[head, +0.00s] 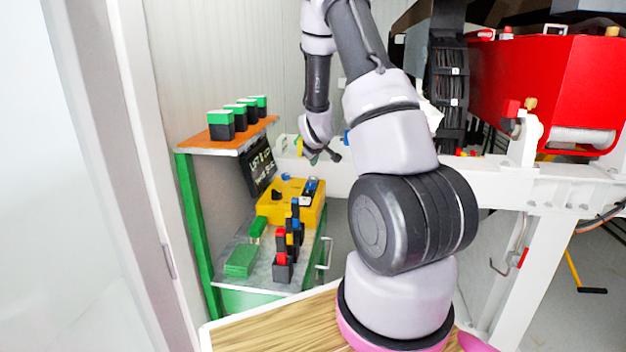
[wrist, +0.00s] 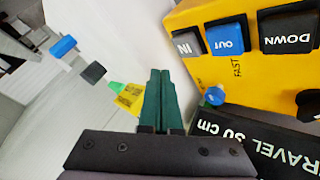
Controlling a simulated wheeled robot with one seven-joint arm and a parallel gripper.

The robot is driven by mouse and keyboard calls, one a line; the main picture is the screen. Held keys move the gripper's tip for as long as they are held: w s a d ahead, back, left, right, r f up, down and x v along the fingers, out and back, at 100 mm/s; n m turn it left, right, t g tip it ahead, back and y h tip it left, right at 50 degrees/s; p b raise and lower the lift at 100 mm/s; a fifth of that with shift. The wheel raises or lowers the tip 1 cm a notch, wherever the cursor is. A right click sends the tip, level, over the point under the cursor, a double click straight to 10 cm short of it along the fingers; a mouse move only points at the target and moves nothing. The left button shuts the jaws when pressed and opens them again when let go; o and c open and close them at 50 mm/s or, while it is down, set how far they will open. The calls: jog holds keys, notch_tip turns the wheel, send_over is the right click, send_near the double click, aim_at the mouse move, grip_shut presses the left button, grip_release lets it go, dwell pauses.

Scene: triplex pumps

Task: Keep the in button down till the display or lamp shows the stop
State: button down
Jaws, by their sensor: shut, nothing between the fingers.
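The yellow control box (head: 290,202) stands on the bench in the head view and fills the upper right of the wrist view (wrist: 262,72). Its dark IN button (wrist: 186,43) is next to the blue OUT button (wrist: 226,38) and the dark DOWN button (wrist: 289,32). My gripper (wrist: 160,72) has its dark green fingers shut and empty. In the wrist view the tips are lower left of the IN button and look apart from it. The black display (head: 260,166) reads "RAVEL 30 cm" in the part seen in the wrist view (wrist: 245,140). No lit stop lamp is discernible.
A small blue knob (wrist: 215,96) sits by the "FAST" mark. Green-topped black blocks (head: 240,118) stand on an orange shelf (head: 213,142). Coloured upright pieces (head: 284,254) and a green stack (head: 241,260) are on the bench. A white beam is behind my gripper.

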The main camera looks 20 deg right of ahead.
aim_at(314, 179)
jog(key=shift+f, duration=1.45)
dwell(1.0)
jog(key=shift+f, duration=0.4)
